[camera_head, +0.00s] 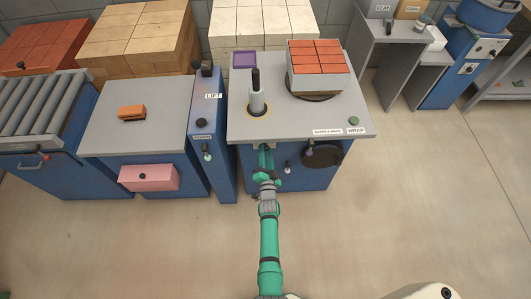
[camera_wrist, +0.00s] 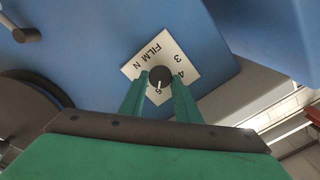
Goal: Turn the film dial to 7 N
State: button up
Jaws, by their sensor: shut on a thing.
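The film dial is a dark round knob (camera_wrist: 160,75) on a white square plate (camera_wrist: 157,49) lettered FILM N, seen turned over in the wrist view. The figures 3 and 4 show right of the knob, and a further figure, hard to read, is below it. A short white mark on the knob points down in the picture, toward that figure. My gripper (camera_wrist: 160,82) has its two green fingers on either side of the knob, shut on it. In the head view my gripper (camera_head: 264,150) is at the wrap machine's blue front, and the dial is hidden there.
The wrap machine's grey top (camera_head: 290,122) carries a turntable with red bricks (camera_head: 318,65) and a grey post (camera_head: 257,98). A dark disc (camera_head: 322,156) is on its front, right of my arm. A blue lift column (camera_head: 208,130) stands left. The floor in front is clear.

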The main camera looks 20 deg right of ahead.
jog(key=m, duration=0.4)
jog(key=shift+f+m, duration=0.1)
jog(key=shift+m, duration=0.2)
jog(key=shift+d+m, duration=0.1)
jog(key=shift+m, duration=1.8)
jog(key=shift+s+f, duration=0.1)
jog(key=o, duration=1)
jog(key=v, duration=1)
jog(key=shift+s, duration=0.35)
